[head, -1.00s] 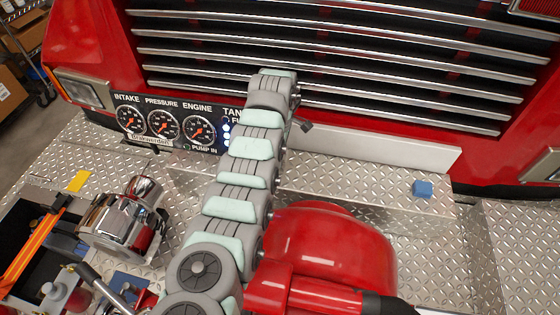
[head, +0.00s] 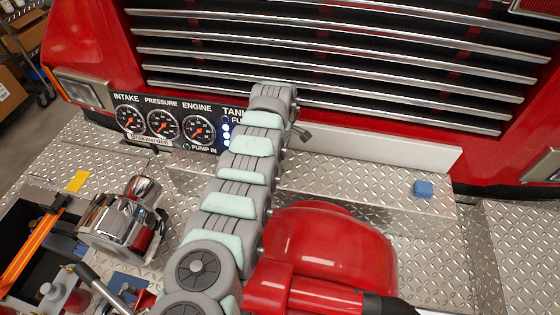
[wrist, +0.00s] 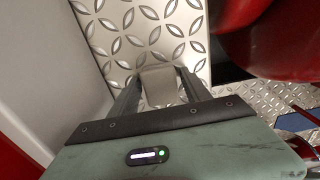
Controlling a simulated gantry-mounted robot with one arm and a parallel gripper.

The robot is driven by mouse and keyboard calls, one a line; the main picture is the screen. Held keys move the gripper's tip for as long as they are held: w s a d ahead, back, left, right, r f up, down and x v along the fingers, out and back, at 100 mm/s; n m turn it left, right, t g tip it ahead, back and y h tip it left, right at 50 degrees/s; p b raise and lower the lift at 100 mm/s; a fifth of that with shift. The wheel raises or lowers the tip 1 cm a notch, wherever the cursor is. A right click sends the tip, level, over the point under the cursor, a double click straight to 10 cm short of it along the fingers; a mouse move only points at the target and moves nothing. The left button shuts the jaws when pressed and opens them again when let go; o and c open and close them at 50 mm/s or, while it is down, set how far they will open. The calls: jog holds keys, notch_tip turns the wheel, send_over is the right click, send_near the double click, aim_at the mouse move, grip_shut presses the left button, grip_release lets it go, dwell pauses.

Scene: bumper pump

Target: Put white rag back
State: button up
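In the wrist view, a pale grey-white block with soft edges, which looks like the white rag (wrist: 160,87), sits between the two fingers of my gripper (wrist: 161,78). The fingers stand apart, one along each side of it. I cannot tell whether they press on it, or whether it rests on the diamond plate or is above it. In the head view my arm hides the gripper and this block. A blue block-like rag (head: 423,189) lies on the plate ledge at the right.
A red rounded housing (head: 330,250) stands right of my arm. A gauge panel (head: 165,124) and chrome grille (head: 330,60) are behind. A chrome fitting (head: 122,222) and an open dark bin (head: 25,240) are at the left. The ledge around the blue rag is clear.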

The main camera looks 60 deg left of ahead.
jog(key=shift+o, duration=0.5)
jog(key=shift+r, duration=0.1)
notch_tip(320, 180, up, 12)
jog(key=shift+r, duration=0.1)
dwell(0.7)
